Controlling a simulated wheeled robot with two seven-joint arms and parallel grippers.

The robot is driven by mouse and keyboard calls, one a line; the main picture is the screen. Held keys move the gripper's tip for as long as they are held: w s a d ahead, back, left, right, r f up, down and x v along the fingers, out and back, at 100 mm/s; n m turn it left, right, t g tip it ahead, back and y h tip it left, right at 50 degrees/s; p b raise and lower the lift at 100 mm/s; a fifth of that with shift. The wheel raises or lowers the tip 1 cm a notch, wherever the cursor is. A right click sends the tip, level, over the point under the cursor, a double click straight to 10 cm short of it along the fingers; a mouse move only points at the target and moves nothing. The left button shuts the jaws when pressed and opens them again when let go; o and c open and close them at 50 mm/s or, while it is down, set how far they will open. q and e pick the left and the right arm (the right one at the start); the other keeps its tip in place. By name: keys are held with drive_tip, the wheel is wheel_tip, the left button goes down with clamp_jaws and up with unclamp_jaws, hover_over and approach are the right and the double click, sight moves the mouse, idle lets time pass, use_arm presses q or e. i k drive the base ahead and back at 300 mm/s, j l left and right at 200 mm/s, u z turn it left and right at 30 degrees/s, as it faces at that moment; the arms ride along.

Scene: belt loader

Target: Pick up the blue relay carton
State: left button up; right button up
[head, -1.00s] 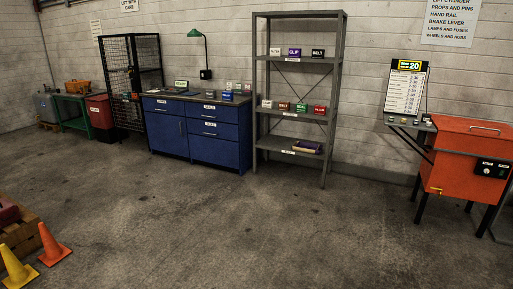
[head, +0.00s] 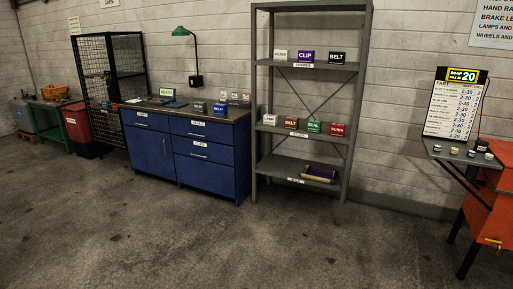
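A small blue carton (head: 220,108) with a white label stands on the top of the blue workbench (head: 208,163), near its right front corner. Its label is too small to read with certainty. A grey carton (head: 199,107) stands just left of it, and several small pale, green and red cartons (head: 234,98) stand behind it. Neither of my grippers is in view.
A grey shelf rack (head: 257,100) right of the bench holds labelled cartons, including a purple one (head: 306,57) and a red one (head: 338,130). A black mesh cage (head: 110,80) stands left. An orange cabinet (head: 487,205) stands right. The floor before the bench is clear.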

sight(219, 108)
drive_tip(key=i, duration=3.95)
drive_tip(key=i+l+u, duration=0.1)
drive_tip(key=i+u, duration=0.15)
drive_tip(key=i, duration=0.3)
drive_tip(key=i+l+u, duration=0.25)
drive_tip(key=i, duration=0.35)
